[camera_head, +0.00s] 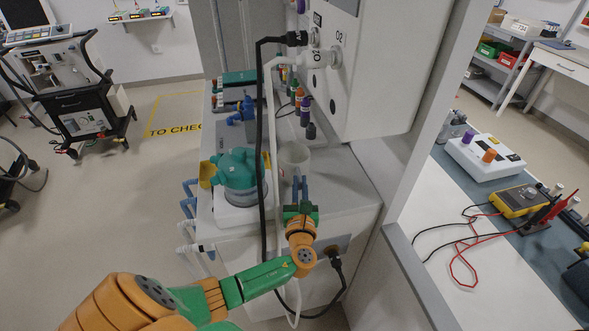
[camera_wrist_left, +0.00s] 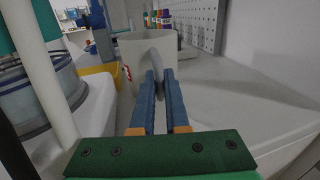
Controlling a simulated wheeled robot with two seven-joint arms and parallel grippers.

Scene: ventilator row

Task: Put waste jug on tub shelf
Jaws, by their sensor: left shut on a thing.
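The waste jug (camera_head: 294,157) is a pale grey, open-topped jug on the worktop below the big white machine. It looks upright; I cannot tell whether its base touches the worktop. My left gripper (camera_head: 301,186) reaches it from the near side. In the left wrist view the blue fingers (camera_wrist_left: 157,82) are closed on the handle of the jug (camera_wrist_left: 143,48). A grey shelf (camera_head: 486,75) with green, red and other tubs stands at the far right, beyond the partition; I take it as the tub shelf. My right gripper is out of view.
A teal-topped device (camera_head: 237,168) stands left of the jug. Black and white hoses (camera_head: 262,140) hang close to the jug and my arm. The white machine (camera_head: 375,70) overhangs behind. A partition and a bench with a yellow meter (camera_head: 518,201) lie to the right.

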